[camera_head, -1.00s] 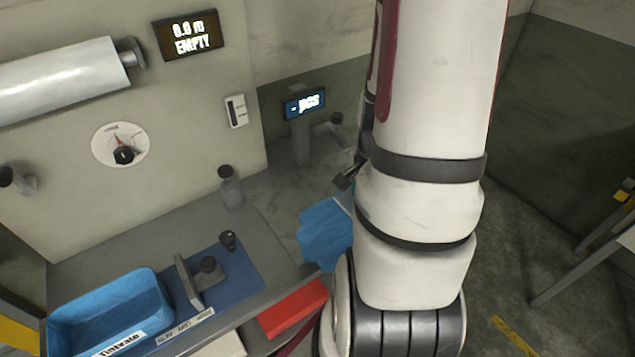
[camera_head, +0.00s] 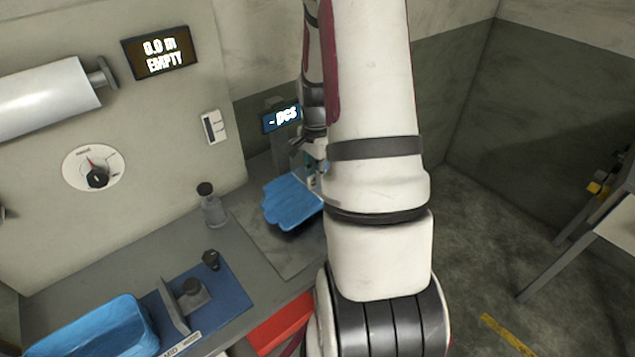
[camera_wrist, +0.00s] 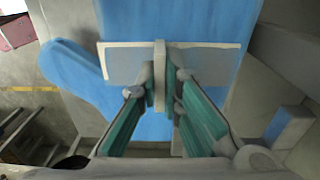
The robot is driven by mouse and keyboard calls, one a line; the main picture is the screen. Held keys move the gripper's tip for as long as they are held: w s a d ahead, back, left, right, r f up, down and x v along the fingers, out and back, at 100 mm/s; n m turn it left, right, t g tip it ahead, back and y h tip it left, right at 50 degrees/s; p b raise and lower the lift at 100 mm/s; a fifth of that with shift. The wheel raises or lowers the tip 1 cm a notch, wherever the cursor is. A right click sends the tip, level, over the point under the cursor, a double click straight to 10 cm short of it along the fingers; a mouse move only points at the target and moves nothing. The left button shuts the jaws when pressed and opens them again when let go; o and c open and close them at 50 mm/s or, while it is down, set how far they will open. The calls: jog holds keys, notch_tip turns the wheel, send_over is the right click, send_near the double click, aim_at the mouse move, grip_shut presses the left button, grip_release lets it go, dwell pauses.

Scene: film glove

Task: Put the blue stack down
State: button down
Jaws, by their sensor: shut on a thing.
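The blue stack (camera_head: 291,204) is a flat, glove-shaped pile over the grey plate below the "- pcs" display, just left of my arm. In the wrist view the blue stack (camera_wrist: 190,22) fills the top middle, with its thumb lobe to the left. A pale flat strip (camera_wrist: 215,62) lies across it, with an upright grey tab (camera_wrist: 159,75) at its middle. My gripper (camera_wrist: 160,92) is shut on this tab, one green-padded finger on each side. In the head view my arm partly hides the gripper and the stack's right edge. I cannot tell whether the stack touches the plate.
The "- pcs" display (camera_head: 281,117) stands behind the stack. A dark-capped bottle (camera_head: 212,207) stands to the left. A blue bin (camera_head: 105,330), a blue board (camera_head: 225,300) and a red item (camera_head: 282,325) are nearer. The grey plate (camera_head: 285,258) is bare in front of the stack.

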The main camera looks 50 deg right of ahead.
jog(key=shift+f, duration=1.4)
jog(key=shift+f, duration=0.1)
jog(key=c, duration=1.8)
grip_release()
jog(key=shift+o, duration=0.2)
